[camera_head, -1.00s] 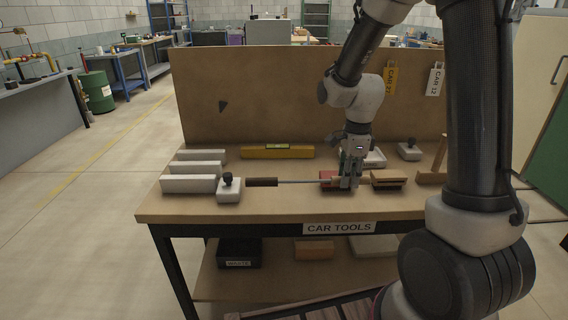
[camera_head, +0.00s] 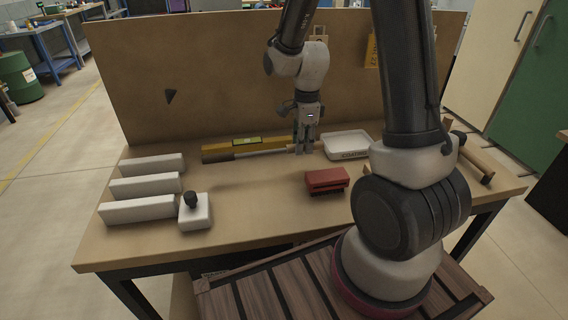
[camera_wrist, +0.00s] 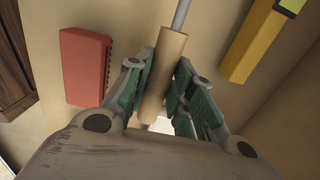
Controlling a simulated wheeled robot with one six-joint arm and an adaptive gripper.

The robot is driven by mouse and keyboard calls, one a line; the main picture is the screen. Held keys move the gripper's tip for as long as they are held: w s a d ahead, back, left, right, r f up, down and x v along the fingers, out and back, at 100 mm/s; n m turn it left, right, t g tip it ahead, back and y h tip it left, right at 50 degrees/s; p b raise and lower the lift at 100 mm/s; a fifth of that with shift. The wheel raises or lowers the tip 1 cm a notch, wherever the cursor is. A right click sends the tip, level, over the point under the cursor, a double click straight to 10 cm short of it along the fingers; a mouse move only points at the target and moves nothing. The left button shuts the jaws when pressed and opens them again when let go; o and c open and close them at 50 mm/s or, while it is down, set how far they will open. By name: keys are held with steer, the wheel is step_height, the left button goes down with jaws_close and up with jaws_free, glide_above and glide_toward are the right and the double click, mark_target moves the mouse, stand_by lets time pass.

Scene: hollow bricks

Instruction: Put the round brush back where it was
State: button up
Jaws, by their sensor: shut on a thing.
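The round brush (camera_head: 262,154) has a dark brown end at the left, a thin grey shaft and a pale wooden handle. My gripper (camera_head: 303,150) is shut on the handle, near the back of the bench. In the wrist view, the handle (camera_wrist: 164,75) runs between the green-padded fingers of my gripper (camera_wrist: 165,90), with the shaft pointing up the picture. The brush lies roughly level, just in front of the yellow spirit level (camera_head: 240,144). I cannot tell whether it touches the bench top.
A red brush (camera_head: 327,180) lies in front of my gripper, and a white labelled tray (camera_head: 348,145) is to its right. Several white bricks (camera_head: 145,185) and a black-knobbed white block (camera_head: 196,214) are at the left. A back panel (camera_head: 200,75) rises behind. The middle front bench is clear.

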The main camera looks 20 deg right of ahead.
mark_target(301, 169)
step_height(301, 169, down, 7)
steer(key=shift+r, duration=0.1)
stand_by(0.3)
steer(key=o, duration=0.9)
